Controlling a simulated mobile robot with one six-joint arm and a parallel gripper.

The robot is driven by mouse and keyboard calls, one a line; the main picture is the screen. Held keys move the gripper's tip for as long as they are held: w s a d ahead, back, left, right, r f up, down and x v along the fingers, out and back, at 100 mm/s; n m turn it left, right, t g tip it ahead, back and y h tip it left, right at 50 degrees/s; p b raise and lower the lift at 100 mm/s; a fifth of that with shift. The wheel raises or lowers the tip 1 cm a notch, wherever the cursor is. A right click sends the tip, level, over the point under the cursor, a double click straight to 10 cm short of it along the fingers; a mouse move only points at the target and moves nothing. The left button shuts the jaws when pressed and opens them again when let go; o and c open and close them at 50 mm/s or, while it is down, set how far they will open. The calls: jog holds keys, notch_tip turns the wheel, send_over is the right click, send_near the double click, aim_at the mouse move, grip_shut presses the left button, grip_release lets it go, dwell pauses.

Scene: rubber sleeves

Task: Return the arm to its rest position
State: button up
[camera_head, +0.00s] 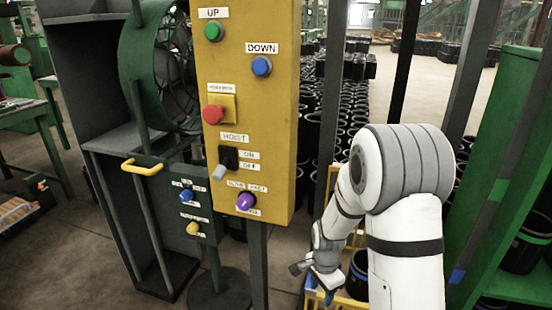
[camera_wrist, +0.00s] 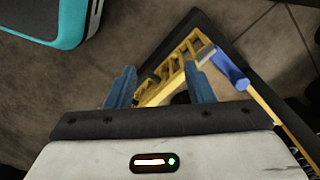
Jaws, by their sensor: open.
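My white arm shows at the right of the head view, bent over at the top, with its forearm reaching down and left. My gripper (camera_head: 318,283) is low, in front of a yellow frame (camera_head: 333,178). In the wrist view my gripper (camera_wrist: 160,88) points down, its two blue fingers spread apart with nothing held between them. Behind the fingers a yellow slatted crate or cart (camera_wrist: 183,55) with a blue handle-like part (camera_wrist: 230,70) shows over the floor. I cannot tell the distance between the fingers and this crate.
A yellow control panel (camera_head: 247,120) with buttons and switches stands left of my arm. A green fan (camera_head: 150,65) and a dark shelf (camera_head: 75,90) are further left. Many black sleeves (camera_head: 355,95) stand behind. A green rack (camera_head: 510,150) is close on the right. A teal-edged object (camera_wrist: 72,25) shows top left in the wrist view.

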jog(key=s+r+n+t+p, duration=0.1)
jog(key=s+r+n+p, duration=0.3)
jog(key=r, duration=1)
jog(key=s+d+r+n+p, duration=0.1)
jog(key=s+r+n+p, duration=0.3)
jog(key=s+r+p, duration=0.4)
jog(key=s+d+r+n+t+p, duration=0.1)
jog(key=s+r+n+p, duration=0.3)
jog(key=r, duration=1.6)
jog(key=s+p, duration=0.2)
jog(key=p, duration=0.2)
jog(key=shift+d+r+n+t, duration=0.2)
jog(key=shift+r+n+t, duration=0.1)
jog(key=shift+r, duration=0.05)
jog(key=shift+c, duration=0.3)
